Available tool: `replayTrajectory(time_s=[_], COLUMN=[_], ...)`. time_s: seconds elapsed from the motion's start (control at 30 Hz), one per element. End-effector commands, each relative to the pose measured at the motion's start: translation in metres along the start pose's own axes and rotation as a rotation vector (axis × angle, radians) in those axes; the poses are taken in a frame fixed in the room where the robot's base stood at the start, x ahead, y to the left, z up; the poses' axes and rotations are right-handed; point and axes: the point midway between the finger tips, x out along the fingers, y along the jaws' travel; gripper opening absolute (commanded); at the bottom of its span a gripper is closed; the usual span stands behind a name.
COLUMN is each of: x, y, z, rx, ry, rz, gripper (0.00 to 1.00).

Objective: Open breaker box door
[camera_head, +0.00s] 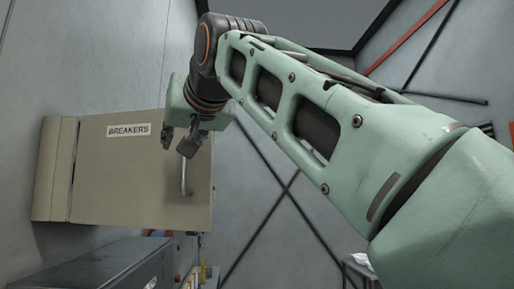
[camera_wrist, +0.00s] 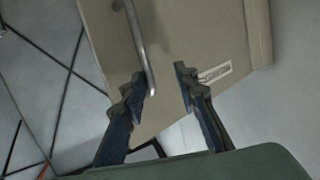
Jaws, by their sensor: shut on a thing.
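The beige breaker box (camera_head: 55,170) is on the left wall in the head view. Its flat door (camera_head: 130,180) carries a white "BREAKERS" label (camera_head: 129,130), and the box interior is not visible. A grey metal bar handle (camera_head: 184,178) stands near the door's right edge. My gripper (camera_head: 190,146) is at the handle's upper end. In the wrist view, the handle (camera_wrist: 140,45) runs down to the left finger, and the door (camera_wrist: 205,35) lies behind both fingers. My gripper is shut on the handle, though the exact contact is hard to see.
My arm crosses the upper right of the head view. A dark grey cabinet or counter (camera_head: 105,268) stands below the box. Small coloured items (camera_head: 200,272) are beside it at the bottom. The grey wall panels (camera_head: 285,215) behind have dark diagonal braces.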

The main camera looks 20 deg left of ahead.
Motion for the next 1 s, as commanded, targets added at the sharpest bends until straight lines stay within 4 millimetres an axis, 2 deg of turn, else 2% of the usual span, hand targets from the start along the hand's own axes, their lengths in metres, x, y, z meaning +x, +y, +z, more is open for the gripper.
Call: replayTrajectory(time_s=[0.03,0.2,0.63,1.0], x=[-0.012,-0.021,-0.037,-0.037], y=[-0.015,-0.022,-0.034,-0.033], z=[-0.008,-0.006,0.003,0.003], rx=[0.002,0.003,0.001,0.001], ry=[0.022,0.022,0.01,0.007], rz=[-0.028,-0.028,-0.015,-0.01], gripper=[0.16,0.16,0.16,0.16])
